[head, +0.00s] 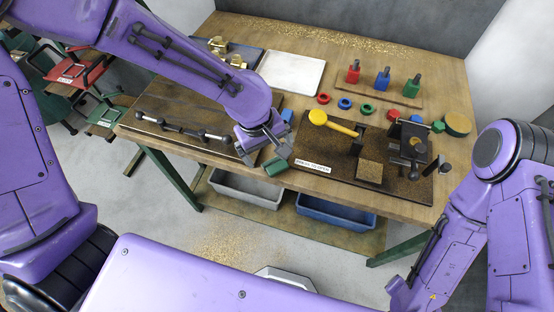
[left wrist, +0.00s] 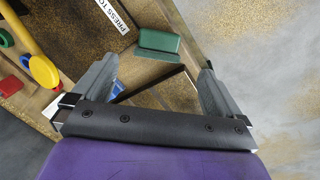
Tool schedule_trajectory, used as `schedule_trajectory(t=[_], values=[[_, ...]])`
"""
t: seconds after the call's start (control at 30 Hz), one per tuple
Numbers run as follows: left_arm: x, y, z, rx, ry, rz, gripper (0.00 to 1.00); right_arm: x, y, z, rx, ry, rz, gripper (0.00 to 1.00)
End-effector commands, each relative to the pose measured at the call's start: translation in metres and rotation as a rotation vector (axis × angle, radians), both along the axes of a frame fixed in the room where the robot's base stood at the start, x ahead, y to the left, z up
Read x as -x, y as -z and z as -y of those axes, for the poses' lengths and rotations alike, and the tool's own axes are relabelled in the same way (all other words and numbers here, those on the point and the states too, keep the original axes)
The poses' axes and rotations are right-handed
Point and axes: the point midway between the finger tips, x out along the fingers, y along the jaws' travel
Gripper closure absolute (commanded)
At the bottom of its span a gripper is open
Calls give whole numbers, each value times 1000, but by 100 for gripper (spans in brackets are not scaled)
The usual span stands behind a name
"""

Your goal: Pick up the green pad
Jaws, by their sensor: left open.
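The green pad (head: 275,167) lies near the front edge of the workbench, just left of the dark press board. In the left wrist view it is a green block (left wrist: 158,41) with a darker base, lying between the lines of the two fingers and beyond their tips. My left gripper (head: 266,148) is above and beside it in the head view, pointing down at it. In the left wrist view the left gripper (left wrist: 158,68) is open, with nothing between its fingers. My right gripper is out of view; only right arm links show.
The press board (head: 330,185) holds a yellow-knobbed lever (head: 335,123) and a wooden block (head: 370,170). A dark board with a metal linkage (head: 185,130) lies left. A white tray (head: 292,74) and colored rings stand behind. Grey (head: 260,192) and blue (head: 335,210) bins sit below.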

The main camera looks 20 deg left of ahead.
Motion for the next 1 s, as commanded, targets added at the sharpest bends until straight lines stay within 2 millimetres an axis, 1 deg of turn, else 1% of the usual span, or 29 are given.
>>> schedule_trajectory(t=[0.03, 0.23, 0.33, 0.43, 0.53, 0.7, 0.73, 0.77, 0.8, 0.87, 0.9, 1.0], values=[[-1, 10, 1, -2, 0, -3, 0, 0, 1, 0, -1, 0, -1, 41], [-6, 32, 5, 0, 2, -3, 0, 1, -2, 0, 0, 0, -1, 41], [-12, 49, 6, 1, 2, -4, 0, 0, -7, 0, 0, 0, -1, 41], [-14, 65, 8, 0, 1, -1, 0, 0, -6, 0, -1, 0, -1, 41], [-15, 72, 9, 1, 1, 1, 0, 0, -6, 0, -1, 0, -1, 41], [-16, 72, 9, 2, 1, 2, 0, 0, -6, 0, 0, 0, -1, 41], [-16, 72, 9, 2, 1, 2, 3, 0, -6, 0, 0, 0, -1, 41], [-16, 72, 9, 2, 1, 2, 13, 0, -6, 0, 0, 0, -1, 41], [-16, 72, 9, 1, 1, 1, 26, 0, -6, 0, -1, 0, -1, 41], [-16, 72, 9, 1, 1, 1, 46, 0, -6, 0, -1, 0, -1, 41], [-16, 72, 9, 1, 1, 1, 53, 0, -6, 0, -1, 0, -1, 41], [-16, 72, 9, 1, 1, 1, 54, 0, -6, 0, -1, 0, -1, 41]])
